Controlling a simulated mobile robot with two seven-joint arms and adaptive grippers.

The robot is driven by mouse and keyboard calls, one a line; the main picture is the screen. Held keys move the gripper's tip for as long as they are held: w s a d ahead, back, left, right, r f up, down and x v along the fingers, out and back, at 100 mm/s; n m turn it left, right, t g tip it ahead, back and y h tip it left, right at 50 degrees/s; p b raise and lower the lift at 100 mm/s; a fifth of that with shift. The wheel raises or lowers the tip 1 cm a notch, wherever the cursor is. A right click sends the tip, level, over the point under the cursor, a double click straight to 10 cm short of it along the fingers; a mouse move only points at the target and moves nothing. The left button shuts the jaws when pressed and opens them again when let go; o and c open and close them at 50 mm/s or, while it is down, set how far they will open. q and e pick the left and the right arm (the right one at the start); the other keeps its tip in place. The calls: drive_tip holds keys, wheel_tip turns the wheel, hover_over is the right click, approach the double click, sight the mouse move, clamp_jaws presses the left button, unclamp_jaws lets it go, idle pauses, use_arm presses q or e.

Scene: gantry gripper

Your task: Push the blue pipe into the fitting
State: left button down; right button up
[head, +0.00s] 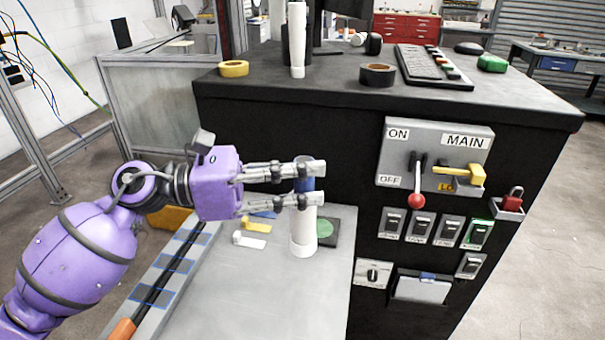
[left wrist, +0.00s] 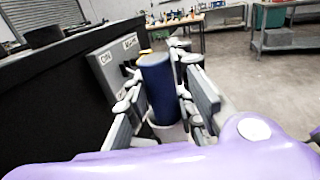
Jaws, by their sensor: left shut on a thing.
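The blue pipe (head: 304,186) is upright between the fingers of my left gripper (head: 319,183), which is shut on it. In the left wrist view the blue pipe (left wrist: 158,88) stands between both fingers (left wrist: 160,105). The white fitting (head: 303,235) stands upright on the grey bench directly below the pipe. In the left wrist view, the white rim of the fitting (left wrist: 168,131) shows around the pipe's lower end. The fingers hide part of the pipe, so how deep it sits in the fitting cannot be told. My right gripper is not in view.
A black cabinet with a switch panel (head: 400,181) and a red-knobbed lever (head: 416,200) stands at the right. A dark plate with a green disc (head: 326,230) lies behind the fitting. Yellow and white tags (head: 250,240) lie left. The front of the bench (head: 270,300) is clear.

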use_arm(q)
drive_tip(key=c, duration=1.4)
unclamp_jaws()
wheel_tip(320, 180, up, 10)
drive_tip(key=shift+r, duration=0.1)
